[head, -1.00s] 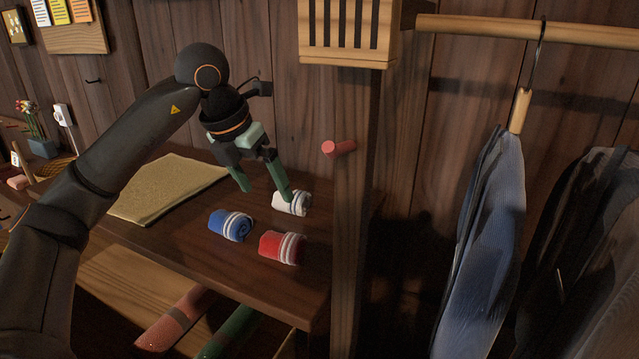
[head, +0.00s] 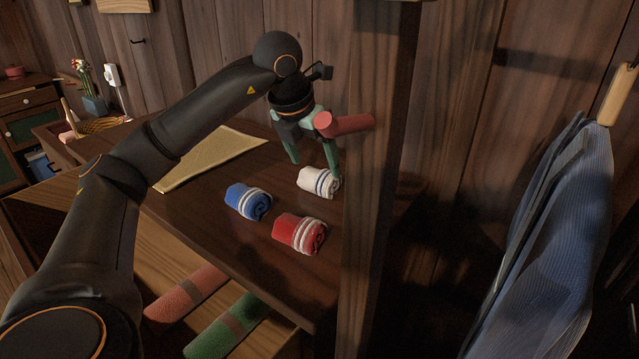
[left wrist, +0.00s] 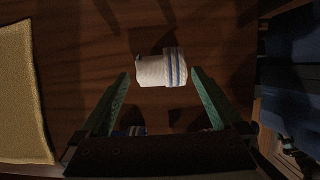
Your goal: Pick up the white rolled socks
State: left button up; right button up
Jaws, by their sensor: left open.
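The white rolled socks (head: 318,181), with blue stripes at one end, lie on the dark wooden top near the wall. My left gripper (head: 314,164) is open and empty, with its green fingers pointing down just above and behind the socks. In the left wrist view the white rolled socks (left wrist: 160,69) lie ahead of the gap between the fingertips of my left gripper (left wrist: 159,73), with a finger on either side. I cannot tell whether the fingers touch them.
Blue rolled socks (head: 247,201) and red rolled socks (head: 299,233) lie nearer the front. A yellow folded cloth (head: 212,158) lies to the left. A wooden post (head: 377,220) with a red peg (head: 348,124) stands close on the right. Blue hanging clothing (head: 545,235) is farther right.

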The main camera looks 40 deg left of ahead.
aim_at(318, 171)
pick_arm(q)
jog(key=b+x, duration=0.1)
jog(key=x, duration=0.4)
jog(key=shift+s, duration=0.1)
jog(key=shift+d, duration=0.1)
jog(key=c, duration=1)
